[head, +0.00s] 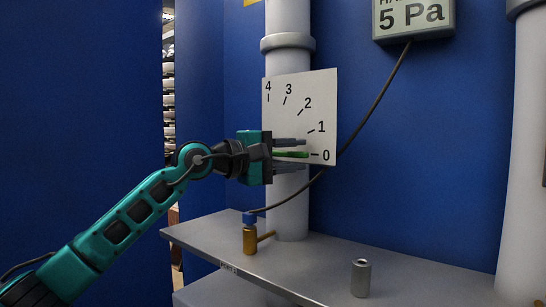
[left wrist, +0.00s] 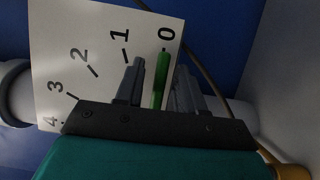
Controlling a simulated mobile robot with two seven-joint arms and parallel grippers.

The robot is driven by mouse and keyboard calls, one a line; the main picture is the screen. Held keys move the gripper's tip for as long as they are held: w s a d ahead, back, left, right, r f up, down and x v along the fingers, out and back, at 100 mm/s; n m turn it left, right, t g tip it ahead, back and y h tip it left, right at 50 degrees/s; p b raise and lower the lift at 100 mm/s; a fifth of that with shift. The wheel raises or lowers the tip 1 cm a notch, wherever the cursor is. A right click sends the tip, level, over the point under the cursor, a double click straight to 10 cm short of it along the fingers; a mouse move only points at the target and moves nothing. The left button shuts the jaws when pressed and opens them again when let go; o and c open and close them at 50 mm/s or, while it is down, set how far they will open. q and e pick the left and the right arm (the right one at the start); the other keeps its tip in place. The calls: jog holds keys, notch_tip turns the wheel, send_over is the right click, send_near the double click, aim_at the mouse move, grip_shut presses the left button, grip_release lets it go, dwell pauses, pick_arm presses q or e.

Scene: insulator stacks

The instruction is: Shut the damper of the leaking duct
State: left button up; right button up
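A white dial plate (head: 300,105) marked 0 to 4 is on the pale vertical duct (head: 289,215). Its green damper handle (head: 292,154) points right, at the 0 mark. My left gripper (head: 290,155) is at the dial, one finger above the handle and one below, with narrow gaps visible. In the left wrist view the green handle (left wrist: 160,80) stands between the two grey fingers, apart from them, its tip near the 0. The handle's base is hidden by the gripper. My right gripper is out of view.
A grey shelf (head: 320,270) below holds a brass fitting (head: 250,240) with a blue top and a small metal cylinder (head: 361,278). A dark cable (head: 375,100) runs from the fitting to a display (head: 413,17) reading 5 Pa. Another pale duct (head: 522,150) stands right.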

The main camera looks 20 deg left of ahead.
pick_arm(q)
jog(key=b+v, duration=0.1)
jog(key=v, duration=1.1)
jog(key=shift+a+b, duration=0.25)
jog(key=shift+b, duration=0.05)
jog(key=shift+s+f, duration=0.1)
jog(key=shift+s, duration=0.05)
